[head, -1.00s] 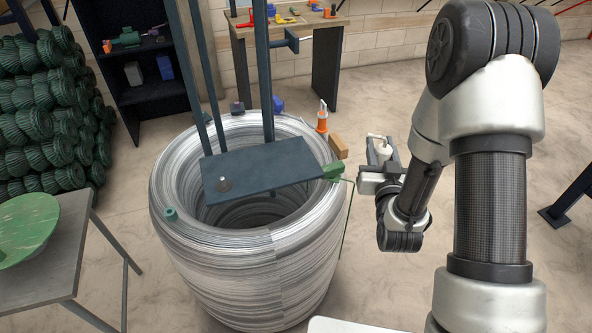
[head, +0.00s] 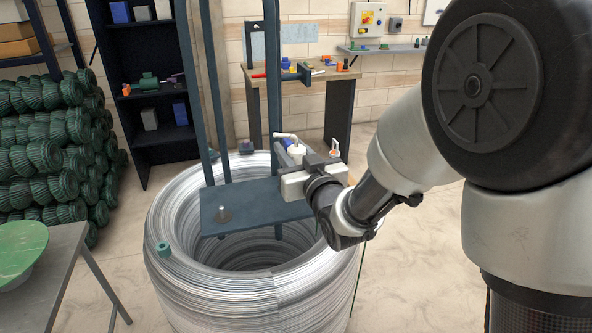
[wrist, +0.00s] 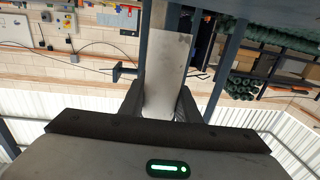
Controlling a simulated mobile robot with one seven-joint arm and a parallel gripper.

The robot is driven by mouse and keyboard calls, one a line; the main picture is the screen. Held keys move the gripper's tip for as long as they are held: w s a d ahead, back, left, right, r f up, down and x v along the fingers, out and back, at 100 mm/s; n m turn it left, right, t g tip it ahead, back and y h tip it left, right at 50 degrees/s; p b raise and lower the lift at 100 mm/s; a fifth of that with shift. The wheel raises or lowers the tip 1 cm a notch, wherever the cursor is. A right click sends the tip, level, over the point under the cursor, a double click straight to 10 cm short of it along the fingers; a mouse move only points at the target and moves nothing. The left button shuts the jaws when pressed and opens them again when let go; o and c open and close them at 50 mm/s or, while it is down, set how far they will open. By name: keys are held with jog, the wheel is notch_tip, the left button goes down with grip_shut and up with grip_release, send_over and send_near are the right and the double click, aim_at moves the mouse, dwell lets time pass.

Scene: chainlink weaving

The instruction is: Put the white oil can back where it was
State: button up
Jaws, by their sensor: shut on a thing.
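The white oil can (head: 296,151) is upright in the head view, its thin spout pointing left. My gripper (head: 301,163) is shut on it, at the far right part of the coil rim and by the right end of the dark plate. My gripper hides the can's lower part, so I cannot tell whether it touches anything below. In the wrist view, a pale grey surface (wrist: 166,75), apparently the can, fills the space between the fingers of my gripper (wrist: 160,98).
A big wire coil (head: 175,270) stands in front, with a dark plate (head: 255,207) and upright posts above it. An orange-and-white bottle (head: 334,150) is just right of my gripper. A workbench (head: 310,74) and dark shelf (head: 150,107) stand behind. Floor at right is clear.

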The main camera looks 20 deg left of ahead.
jog(key=shift+f, duration=1.95)
jog(key=shift+f+b, duration=0.15)
jog(key=shift+b, duration=0.25)
jog(key=o, duration=1.1)
jog(key=shift+o, duration=0.2)
